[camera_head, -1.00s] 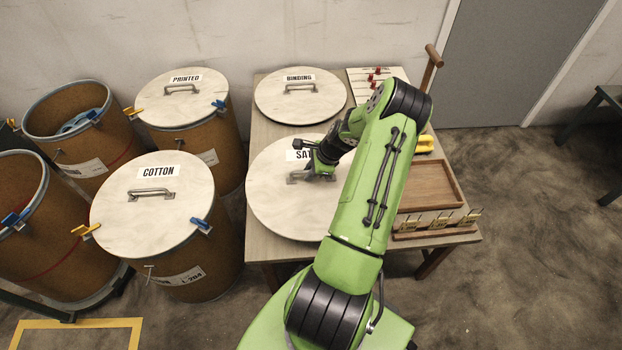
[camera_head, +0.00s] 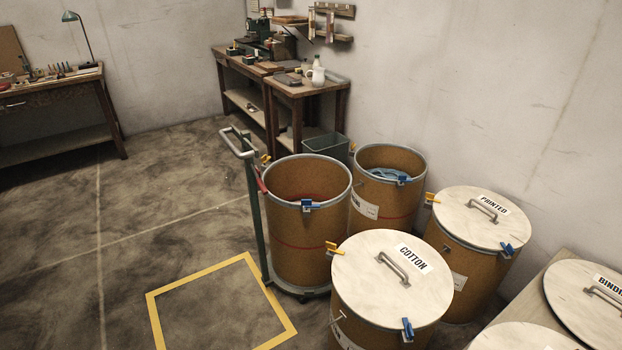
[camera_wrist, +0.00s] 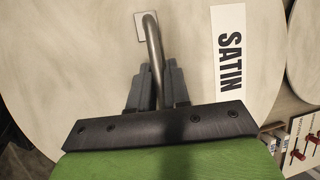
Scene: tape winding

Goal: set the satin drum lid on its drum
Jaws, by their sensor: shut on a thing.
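The satin lid (camera_wrist: 80,60) is a pale round disc with a SATIN label and a bent metal handle (camera_wrist: 153,40) in the wrist view. My gripper (camera_wrist: 157,85) is shut on that handle, one dark finger on each side. In the head view only the lid's upper edge (camera_head: 525,338) shows, at the bottom right, and my gripper is out of frame. I cannot tell whether the lid is clear of the table. Two lidless brown drums stand in the head view: a front one (camera_head: 305,235) with a dark interior, and a rear one (camera_head: 400,195) with blue material inside.
The COTTON drum lid (camera_head: 385,310) and PRINTED drum lid (camera_head: 465,222) sit between the table (camera_head: 535,300) and the open drums. Coloured clips sit on the rims. A cart handle (camera_head: 250,185) rises left of the front drum. A yellow floor square (camera_head: 170,292) is empty.

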